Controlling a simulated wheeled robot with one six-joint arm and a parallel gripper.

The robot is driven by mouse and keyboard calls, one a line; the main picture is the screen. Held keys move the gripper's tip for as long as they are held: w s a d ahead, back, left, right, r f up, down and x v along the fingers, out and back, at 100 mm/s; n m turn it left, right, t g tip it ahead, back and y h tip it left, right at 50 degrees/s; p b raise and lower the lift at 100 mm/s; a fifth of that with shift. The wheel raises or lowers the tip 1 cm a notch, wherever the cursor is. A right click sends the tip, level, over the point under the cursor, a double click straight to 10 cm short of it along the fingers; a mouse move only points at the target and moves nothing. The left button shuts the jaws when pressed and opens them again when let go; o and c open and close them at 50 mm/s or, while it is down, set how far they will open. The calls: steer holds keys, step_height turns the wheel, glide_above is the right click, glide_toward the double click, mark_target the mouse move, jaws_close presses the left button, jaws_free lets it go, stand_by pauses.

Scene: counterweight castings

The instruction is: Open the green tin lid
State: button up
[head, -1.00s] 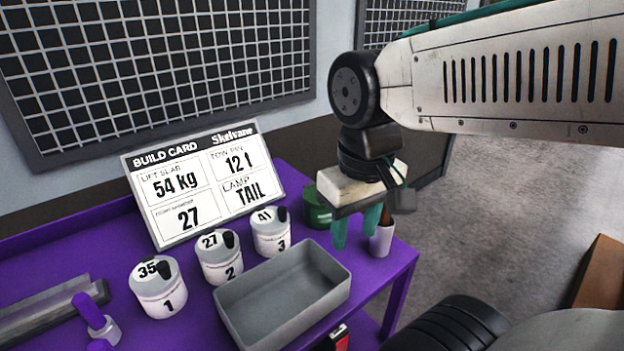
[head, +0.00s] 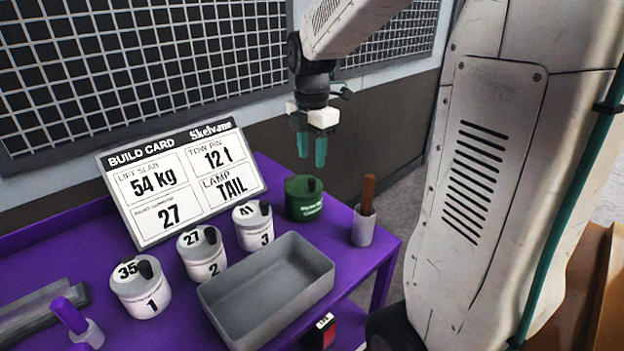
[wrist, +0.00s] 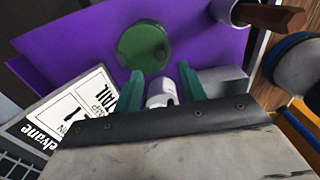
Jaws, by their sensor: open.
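The green tin (head: 303,199) stands upright on the purple bench at its far right, behind the grey tray. Its green lid (head: 304,186) is on top, with a dark knob. In the wrist view the round green lid (wrist: 143,47) lies beyond my fingertips. My gripper (head: 312,160) hangs above the tin with teal fingers pointing down, open and empty. Clear space shows between the fingertips and the lid. The two fingers also show apart in the wrist view (wrist: 160,85).
White canisters 1 (head: 140,293), 2 (head: 203,256) and 3 (head: 253,229) stand left of the tin. An open grey tray (head: 225,298) is in front. A cup (head: 363,228) with a brown handle stands right of the tin. The build card (head: 180,185) leans behind.

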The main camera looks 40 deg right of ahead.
mark_target(312, 179)
step_height(312, 179, down, 8)
steer(key=shift+r, duration=0.15)
stand_by(0.3)
jaws_close()
